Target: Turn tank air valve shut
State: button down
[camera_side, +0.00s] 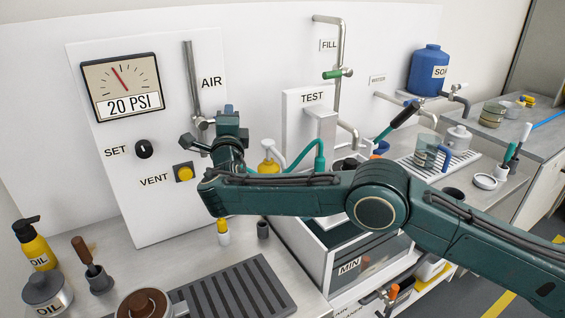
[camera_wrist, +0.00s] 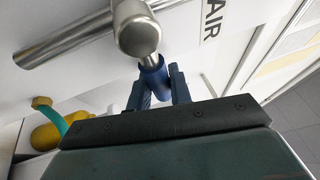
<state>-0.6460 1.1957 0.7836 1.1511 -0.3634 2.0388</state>
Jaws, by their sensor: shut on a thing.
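The air valve (camera_side: 203,122) sits at the lower end of a vertical metal pipe beside the AIR label on the white panel. In the wrist view its rounded metal body (camera_wrist: 138,35) fills the top centre, with a short stem leading to a blue handle (camera_wrist: 153,76). My gripper (camera_side: 228,118) is at the valve, just right of its body. In the wrist view the two dark blue fingers of my gripper (camera_wrist: 158,88) stand on either side of the blue handle and are shut on it. The handle's lower part is hidden between the fingers.
A gauge (camera_side: 122,87) reading 20 PSI, a black SET knob (camera_side: 144,149) and a yellow VENT button (camera_side: 184,172) are on the panel left of my gripper.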

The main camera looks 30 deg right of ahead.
jog(key=c, duration=1.3)
grip_release()
jog(key=shift+v, duration=6.95)
